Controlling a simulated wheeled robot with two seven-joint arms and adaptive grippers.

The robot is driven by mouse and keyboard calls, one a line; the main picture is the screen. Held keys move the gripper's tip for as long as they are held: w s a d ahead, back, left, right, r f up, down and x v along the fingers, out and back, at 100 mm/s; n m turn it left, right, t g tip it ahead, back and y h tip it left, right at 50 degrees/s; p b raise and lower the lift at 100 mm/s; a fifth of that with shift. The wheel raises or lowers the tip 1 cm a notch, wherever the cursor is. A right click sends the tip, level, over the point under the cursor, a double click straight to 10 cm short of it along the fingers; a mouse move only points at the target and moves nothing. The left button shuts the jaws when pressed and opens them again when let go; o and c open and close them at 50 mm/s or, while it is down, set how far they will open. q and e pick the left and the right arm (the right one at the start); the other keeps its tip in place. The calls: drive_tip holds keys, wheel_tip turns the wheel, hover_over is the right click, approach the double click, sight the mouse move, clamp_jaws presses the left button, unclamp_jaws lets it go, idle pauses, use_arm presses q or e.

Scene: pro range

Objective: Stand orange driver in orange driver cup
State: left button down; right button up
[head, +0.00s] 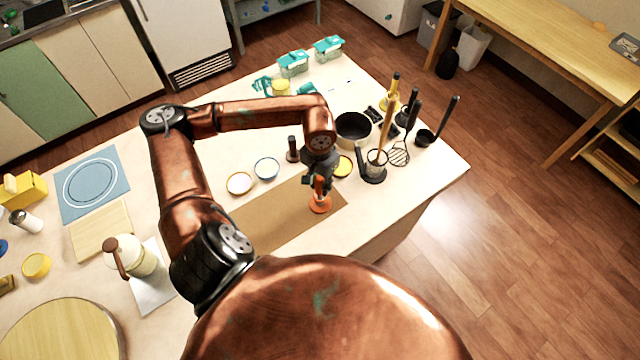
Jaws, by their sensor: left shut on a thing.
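My left gripper (318,178) points down over the brown mat and is shut on the orange driver (319,190), which is upright and partly hidden by the fingers. The orange driver cup (320,206) is on the mat's right end, directly below the gripper. The driver's lower end meets the cup in the picture; I cannot tell whether it is inside or just above it. My right gripper is not in view.
The brown mat (270,222) is otherwise bare. White-and-blue bowls (266,168) and a dark upright piece (293,150) stand left of the gripper.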

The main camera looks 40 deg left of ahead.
use_arm(q)
drive_tip(key=c, duration=1.5)
unclamp_jaws()
drive_tip(key=shift+c, duration=0.2)
wheel_tip(320, 180, up, 11)
drive_tip(key=shift+r, duration=0.2)
drive_tip(key=shift+s+r, duration=0.1)
drive_tip(key=shift+r, duration=0.2)
drive_tip(key=shift+a, duration=0.1)
